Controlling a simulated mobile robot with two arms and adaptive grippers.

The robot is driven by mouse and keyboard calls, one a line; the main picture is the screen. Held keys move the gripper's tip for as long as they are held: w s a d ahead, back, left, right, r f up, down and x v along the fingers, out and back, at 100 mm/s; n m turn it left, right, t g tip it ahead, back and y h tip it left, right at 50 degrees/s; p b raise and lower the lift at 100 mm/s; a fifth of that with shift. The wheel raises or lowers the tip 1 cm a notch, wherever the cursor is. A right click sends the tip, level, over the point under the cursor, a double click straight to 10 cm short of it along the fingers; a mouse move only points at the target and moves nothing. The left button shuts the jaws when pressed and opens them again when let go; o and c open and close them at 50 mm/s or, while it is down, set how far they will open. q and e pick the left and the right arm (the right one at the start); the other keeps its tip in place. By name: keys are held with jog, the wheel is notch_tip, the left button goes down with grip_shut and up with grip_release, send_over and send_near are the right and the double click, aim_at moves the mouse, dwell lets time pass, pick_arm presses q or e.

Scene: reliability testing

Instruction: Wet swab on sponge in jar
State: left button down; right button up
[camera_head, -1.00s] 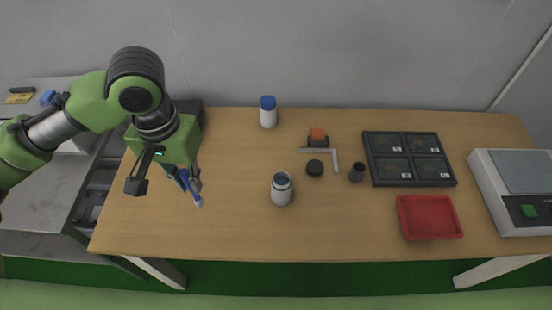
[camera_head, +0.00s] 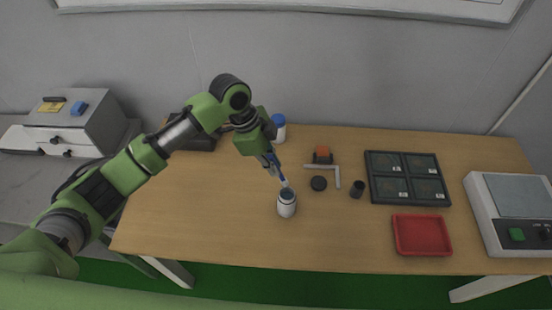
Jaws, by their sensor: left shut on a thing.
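The open jar (camera_head: 287,206) is a small white and grey container standing upright near the middle of the table. Its mouth looks dark blue inside; I cannot make out the sponge. My left gripper (camera_head: 273,166) is shut on the swab (camera_head: 283,181), a thin blue stick with a pale tip. The swab points down and its tip is at or just above the jar's mouth; I cannot tell whether it touches anything inside. A round black lid (camera_head: 319,183) lies on the table to the right of the jar. My right gripper is not in view.
A blue-capped white bottle (camera_head: 279,128) stands behind my left gripper. To the right are a metal square (camera_head: 336,172), an orange-topped block (camera_head: 323,154), a dark cup (camera_head: 357,189), a black compartment tray (camera_head: 407,178), a red tray (camera_head: 421,235) and a scale (camera_head: 513,213). The table's front left is clear.

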pick_arm(q)
jog(key=shift+w+d+f+m, duration=0.15)
jog(key=shift+d+m, duration=0.1)
jog(key=shift+m, duration=0.05)
jog(key=shift+d+f, duration=0.1)
jog(key=shift+f, duration=0.05)
jog(key=shift+f+m, duration=0.3)
jog(key=shift+f+b, duration=0.3)
jog(key=shift+b, duration=0.15)
notch_tip(320, 180, down, 5)
jog(key=b, duration=0.5)
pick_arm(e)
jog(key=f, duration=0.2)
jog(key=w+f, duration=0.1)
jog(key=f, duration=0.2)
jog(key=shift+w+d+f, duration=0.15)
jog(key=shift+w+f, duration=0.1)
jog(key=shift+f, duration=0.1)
pick_arm(q)
jog(key=shift+f+b, duration=0.3)
jog(key=shift+f, duration=0.3)
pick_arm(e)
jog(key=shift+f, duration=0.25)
